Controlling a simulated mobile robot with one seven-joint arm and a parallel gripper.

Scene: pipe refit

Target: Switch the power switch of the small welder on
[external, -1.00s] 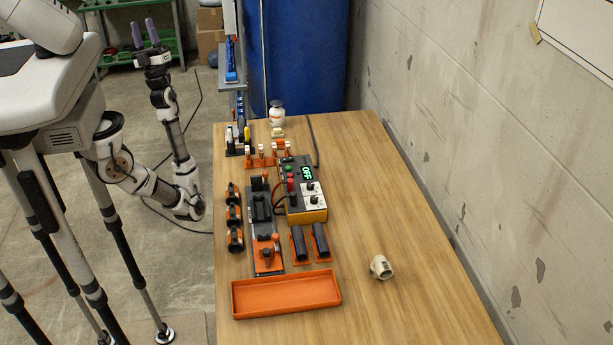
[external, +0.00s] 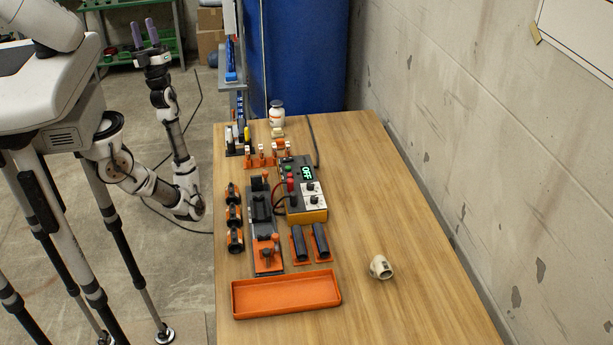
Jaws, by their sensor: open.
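The small welder (external: 310,205) is a box with a dark top and a yellow-orange lower front, standing on the wooden table. Its green display (external: 307,173) reads OFF. White dials sit on its face, and a green and a red button or knob show on its left side; I cannot tell which part is the power switch. My gripper (external: 144,33) is open and empty, with its two purple-tipped fingers pointing up. It is off the table to the far left, well away from the welder.
An orange tray (external: 286,295) lies at the table's near end. A beige pipe fitting (external: 380,267) lies to its right. Black pipes in orange holders (external: 299,245) and a clamp rig (external: 262,207) stand close by the welder. A white bottle (external: 277,115) stands at the back.

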